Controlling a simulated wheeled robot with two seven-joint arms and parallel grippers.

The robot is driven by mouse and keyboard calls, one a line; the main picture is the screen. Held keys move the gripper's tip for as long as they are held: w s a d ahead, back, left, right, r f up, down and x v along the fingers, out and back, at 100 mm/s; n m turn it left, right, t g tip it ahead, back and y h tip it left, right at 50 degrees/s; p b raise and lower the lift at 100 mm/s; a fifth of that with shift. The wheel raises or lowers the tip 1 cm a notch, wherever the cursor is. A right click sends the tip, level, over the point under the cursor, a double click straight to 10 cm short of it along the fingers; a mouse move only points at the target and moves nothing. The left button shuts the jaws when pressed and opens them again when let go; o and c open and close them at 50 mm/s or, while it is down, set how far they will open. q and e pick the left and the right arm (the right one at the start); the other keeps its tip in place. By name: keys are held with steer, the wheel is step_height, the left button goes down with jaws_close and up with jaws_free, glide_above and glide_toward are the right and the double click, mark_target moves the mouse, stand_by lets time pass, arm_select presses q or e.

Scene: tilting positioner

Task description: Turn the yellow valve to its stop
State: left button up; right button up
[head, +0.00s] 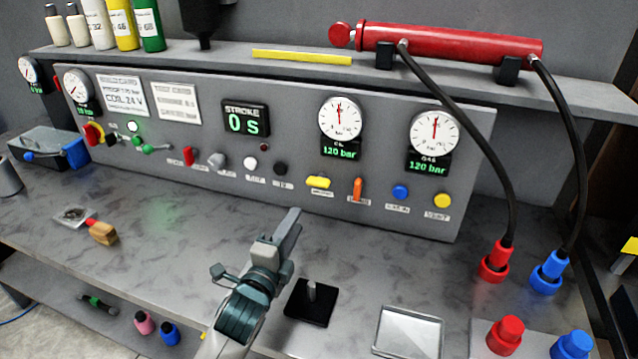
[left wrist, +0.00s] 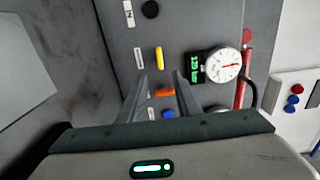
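The yellow valve (head: 318,182) is a small handle low on the grey panel, lying nearly horizontal above its label. It also shows in the left wrist view (left wrist: 159,57), just beyond the fingertips. My left gripper (head: 291,220) is in front of the panel, below and a little left of the valve, apart from it. In the left wrist view its two fingers (left wrist: 161,76) are spread with nothing held between them. An orange lever (head: 357,188), right of the valve, appears between the fingers in that view. My right gripper is not in view.
Blue (head: 400,192) and yellow (head: 442,200) buttons sit right of the orange lever; white (head: 250,163) and black (head: 280,168) knobs sit left of the valve. A black base with a peg (head: 311,300) and a metal tray (head: 408,333) are on the bench. Black hoses (head: 490,150) hang at right.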

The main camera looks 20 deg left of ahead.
mark_target(317, 186)
arm_select(q)
steer(key=w+p, duration=0.1)
steer(key=w, duration=0.4)
steer(key=w+p, duration=0.2)
steer(key=w, duration=0.4)
steer(key=w+p, duration=0.1)
steer(key=w, duration=0.5)
steer(key=shift+w+d+f, duration=0.1)
steer(key=shift+w+d, duration=0.15)
steer(key=shift+d, duration=0.05)
steer(key=shift+c, duration=0.2)
jaws_close()
